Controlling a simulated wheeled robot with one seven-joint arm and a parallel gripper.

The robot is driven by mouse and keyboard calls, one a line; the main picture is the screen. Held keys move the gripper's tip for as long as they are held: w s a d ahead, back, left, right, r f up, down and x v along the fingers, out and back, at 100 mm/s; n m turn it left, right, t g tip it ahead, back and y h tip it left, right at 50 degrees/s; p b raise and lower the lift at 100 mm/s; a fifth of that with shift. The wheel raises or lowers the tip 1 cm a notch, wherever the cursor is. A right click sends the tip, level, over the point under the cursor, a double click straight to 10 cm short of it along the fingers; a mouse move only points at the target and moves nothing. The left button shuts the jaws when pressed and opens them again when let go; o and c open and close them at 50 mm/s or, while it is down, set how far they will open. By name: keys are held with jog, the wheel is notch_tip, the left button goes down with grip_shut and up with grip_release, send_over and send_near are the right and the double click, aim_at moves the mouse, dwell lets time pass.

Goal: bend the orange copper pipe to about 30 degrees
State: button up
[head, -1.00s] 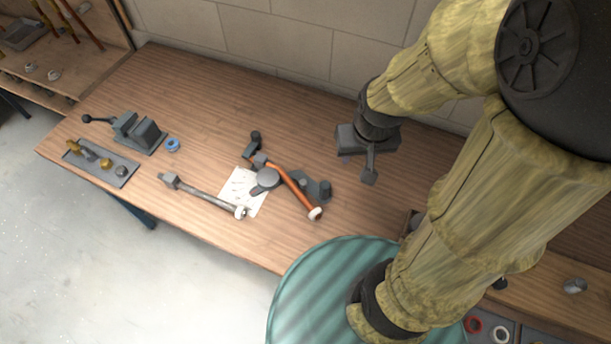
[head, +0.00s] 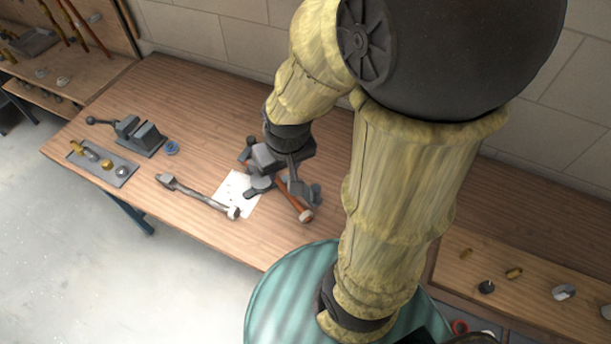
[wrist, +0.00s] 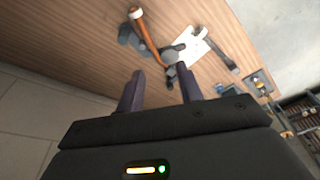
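The orange copper pipe (head: 289,197) lies across a dark grey bending tool (head: 315,193) on the workbench. In the wrist view the pipe (wrist: 149,38) lies ahead of my fingertips, among grey tool parts (wrist: 172,52). My gripper (head: 273,187) is over the bending tool in the head view and hides the pipe's far part. In the wrist view my gripper (wrist: 158,78) has its two fingers apart with nothing held between them.
A white sheet (head: 238,195) lies beside the tool. A grey rod (head: 198,197) with a pale end lies to the left. A wall (head: 220,35) runs behind the bench.

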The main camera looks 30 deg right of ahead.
jog(key=shift+a, duration=0.1)
jog(key=o, duration=0.9)
jog(key=shift+w+d+f+m, duration=0.25)
jog(key=shift+d+m, duration=0.05)
jog(key=o, duration=0.5)
jog(key=w+d+f+m+g, duration=0.1)
jog(key=w+d+f+m, duration=0.3)
jog(key=d+f+m, duration=0.1)
jog(key=shift+f+m, duration=0.6)
jog(key=shift+f, duration=0.25)
jog(key=m+g, duration=0.2)
jog(key=m, duration=0.6)
send_over(316, 187)
notch_tip(316, 187, down, 11)
jog(key=shift+a+r, duration=0.1)
jog(key=shift+a, duration=0.05)
jog(key=shift+f+m, duration=0.25)
jog(key=shift+m, duration=0.05)
jog(key=shift+f, duration=0.15)
